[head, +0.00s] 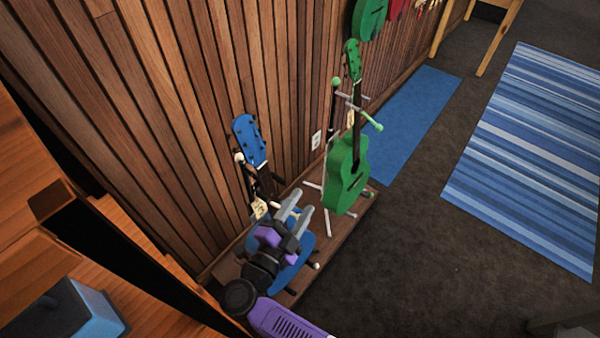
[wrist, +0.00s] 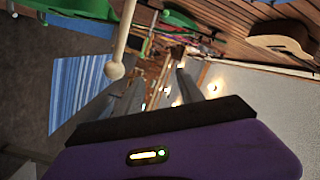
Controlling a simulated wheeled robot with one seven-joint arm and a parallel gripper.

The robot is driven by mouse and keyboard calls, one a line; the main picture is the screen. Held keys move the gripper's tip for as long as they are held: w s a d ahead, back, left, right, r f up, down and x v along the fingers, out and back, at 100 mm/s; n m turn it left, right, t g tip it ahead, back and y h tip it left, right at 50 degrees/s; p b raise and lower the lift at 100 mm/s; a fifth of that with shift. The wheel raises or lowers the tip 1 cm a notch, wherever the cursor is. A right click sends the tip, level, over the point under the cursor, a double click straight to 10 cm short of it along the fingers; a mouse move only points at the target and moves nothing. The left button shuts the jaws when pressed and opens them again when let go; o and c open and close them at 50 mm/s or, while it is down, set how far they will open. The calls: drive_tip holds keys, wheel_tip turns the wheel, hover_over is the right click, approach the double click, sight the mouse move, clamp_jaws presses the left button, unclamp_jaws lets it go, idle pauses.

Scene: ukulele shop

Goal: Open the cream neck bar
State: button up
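The blue ukulele (head: 249,140) stands on a stand against the slatted wall, with a tag at its neck. A cream ball-ended piece (head: 239,157) shows just left of its neck, likely the end of the cream neck bar; I cannot tell whether the bar crosses the neck. In the wrist view, a cream rod with a ball end (wrist: 116,70) hangs in from the top, near my left-hand finger. My gripper (head: 296,208) is in front of the blue ukulele's body, hiding part of it. Its grey fingers are apart with nothing held; they also show in the wrist view (wrist: 160,85).
A green ukulele (head: 346,178) stands to the right on its own stand, with a green-tipped bar (head: 371,121) at its neck. Both stand on a low wooden platform (head: 228,268). A wooden counter (head: 130,310) is at lower left.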

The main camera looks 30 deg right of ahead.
wheel_tip(320, 180, up, 14)
idle(0.3)
drive_tip(key=shift+f, duration=0.1)
